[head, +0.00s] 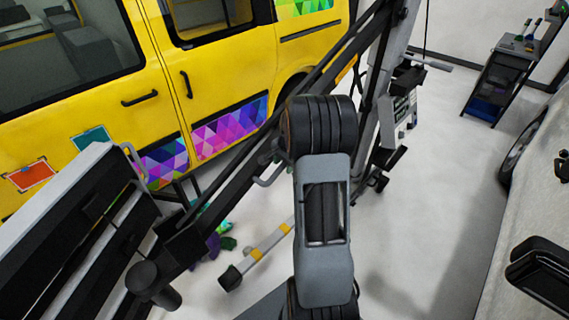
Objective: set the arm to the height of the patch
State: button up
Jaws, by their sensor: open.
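Two small patches show on the side of a yellow van (221,72): an orange-red one (31,176) low at the left and a teal one (92,138) a little higher and to its right. Each has small marks at its corners. I cannot tell which one is the task's patch. My arm (322,215) rises through the middle of the view, with a dark ribbed joint (321,125) on top in front of the van. My gripper is not visible, so its height against the patches cannot be seen.
Triangle-patterned vinyl strips (230,127) run along the van's lower doors. Dark slanted beams cross in front of it. Several coloured scraps (212,240) lie on the floor near a yellow-banded bar (258,254). A tool cart (500,75) stands back right; a white vehicle (540,185) borders the right.

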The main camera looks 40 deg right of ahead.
jog(key=shift+f, duration=0.25)
grip_shut()
dwell(0.4)
